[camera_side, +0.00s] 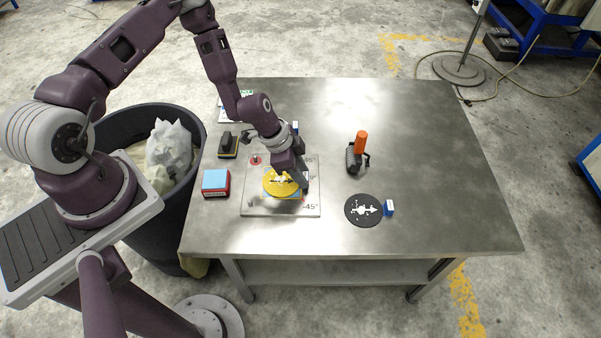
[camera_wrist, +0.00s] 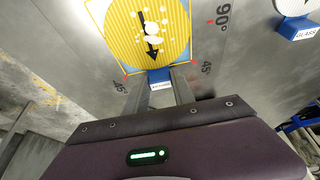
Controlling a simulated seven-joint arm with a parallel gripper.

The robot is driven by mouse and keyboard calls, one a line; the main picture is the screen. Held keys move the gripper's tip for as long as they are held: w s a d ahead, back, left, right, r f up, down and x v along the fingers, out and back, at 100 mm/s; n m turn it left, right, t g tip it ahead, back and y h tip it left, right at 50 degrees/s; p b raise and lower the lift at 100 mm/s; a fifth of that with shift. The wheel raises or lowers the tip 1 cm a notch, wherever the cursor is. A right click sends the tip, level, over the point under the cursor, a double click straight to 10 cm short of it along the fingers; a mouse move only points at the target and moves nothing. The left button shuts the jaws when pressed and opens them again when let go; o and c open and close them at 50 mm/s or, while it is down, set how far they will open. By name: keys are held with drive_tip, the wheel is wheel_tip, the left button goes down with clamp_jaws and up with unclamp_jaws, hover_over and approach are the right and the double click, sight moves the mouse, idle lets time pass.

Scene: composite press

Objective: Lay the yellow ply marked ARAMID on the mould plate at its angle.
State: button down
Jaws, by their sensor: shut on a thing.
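The yellow ply (camera_side: 277,184) is a round yellow disc over the grey mould plate (camera_side: 257,208). In the wrist view the ply (camera_wrist: 130,33) shows a black arrow and white spots, the arrow pointing toward my gripper. My gripper (camera_side: 304,184) is shut on the ply's blue tab (camera_wrist: 160,75); the small print on the tab is hard to read. The mould plate (camera_wrist: 200,62) carries 90° and 45° marks, and a light-blue patch shows around the ply. I cannot tell whether the ply touches the plate. The fingers hide part of the plate edge.
A black disc (camera_side: 359,213) with a blue tab lies right of the plate. A tab marked GLASS (camera_wrist: 303,29) shows in the wrist view. The table's right side is clear.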

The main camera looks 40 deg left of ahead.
drive_tip(key=shift+f, duration=0.1)
drive_tip(key=c, duration=1.1)
unclamp_jaws()
drive_tip(key=shift+o, duration=0.2)
drive_tip(key=v, duration=1.2)
wheel_tip(320, 180, up, 10)
drive_tip(key=n+y, duration=0.1)
drive_tip(key=y, duration=0.1)
hover_over(284, 181)
drive_tip(key=s, duration=0.1)
drive_tip(key=s+r+n+y, duration=0.15)
drive_tip(key=s+r, duration=0.25)
drive_tip(key=r, duration=0.6)
drive_tip(key=s+r+n+t, duration=0.2)
drive_tip(key=s+r+n, duration=0.4)
drive_tip(key=s+r, duration=0.4)
drive_tip(key=s, duration=0.5)
drive_tip(key=shift+s+d, duration=0.3)
drive_tip(key=shift+s, duration=0.1)
